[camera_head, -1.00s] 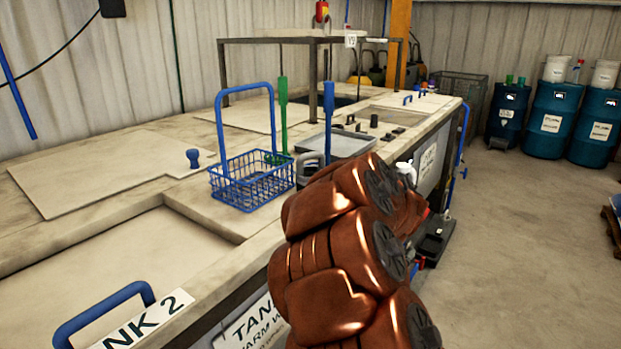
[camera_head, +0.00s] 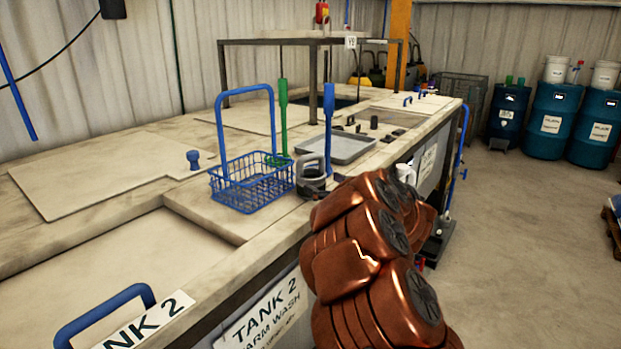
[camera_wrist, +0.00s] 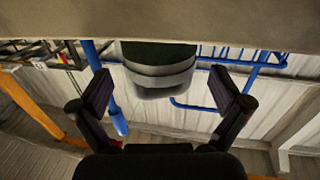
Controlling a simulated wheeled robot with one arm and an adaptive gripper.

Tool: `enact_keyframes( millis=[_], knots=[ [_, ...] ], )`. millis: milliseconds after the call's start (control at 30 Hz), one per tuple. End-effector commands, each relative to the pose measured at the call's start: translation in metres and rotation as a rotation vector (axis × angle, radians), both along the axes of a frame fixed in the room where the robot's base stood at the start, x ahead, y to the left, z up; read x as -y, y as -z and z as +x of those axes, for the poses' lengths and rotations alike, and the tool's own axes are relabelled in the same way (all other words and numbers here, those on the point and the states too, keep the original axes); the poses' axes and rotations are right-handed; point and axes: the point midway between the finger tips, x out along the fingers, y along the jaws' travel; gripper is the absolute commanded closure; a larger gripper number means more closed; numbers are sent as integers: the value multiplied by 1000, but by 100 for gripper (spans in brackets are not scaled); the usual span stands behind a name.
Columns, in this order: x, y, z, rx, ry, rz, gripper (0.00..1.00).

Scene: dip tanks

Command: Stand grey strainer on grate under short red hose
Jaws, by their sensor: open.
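A grey rounded item with an arched handle (camera_head: 312,178), likely the grey strainer, stands on the counter just right of the blue wire basket. In the wrist view, whose picture is upside down, a grey rounded body with a dark green end (camera_wrist: 160,68), apparently the same item, shows ahead between my fingers. My gripper (camera_wrist: 162,82) is open, with a gap on both sides of that body and nothing held. I cannot make out the grate or a short red hose; a red fitting (camera_head: 322,12) hangs at the top.
The blue wire basket (camera_head: 252,182) with its tall handle stands left of the grey item. A green-handled tool (camera_head: 283,115) and a blue-handled tool (camera_head: 328,120) stand upright close by. A grey tray (camera_head: 348,148) lies behind. Blue drums (camera_head: 556,120) stand at the far right.

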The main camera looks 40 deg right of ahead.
Motion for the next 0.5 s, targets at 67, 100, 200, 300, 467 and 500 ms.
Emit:
enact_keyframes(
  millis=[67,100,200,300,467,500],
  knots=[
    [-2,-1,8,0,-4,1,0],
    [-3,-1,13,1,-5,1,0],
    [-4,0,26,0,-5,4,0],
    [-5,1,39,-2,-2,2,0],
    [-6,1,47,1,-1,0,0],
    [-6,1,46,1,-1,0,0]
  ],
)
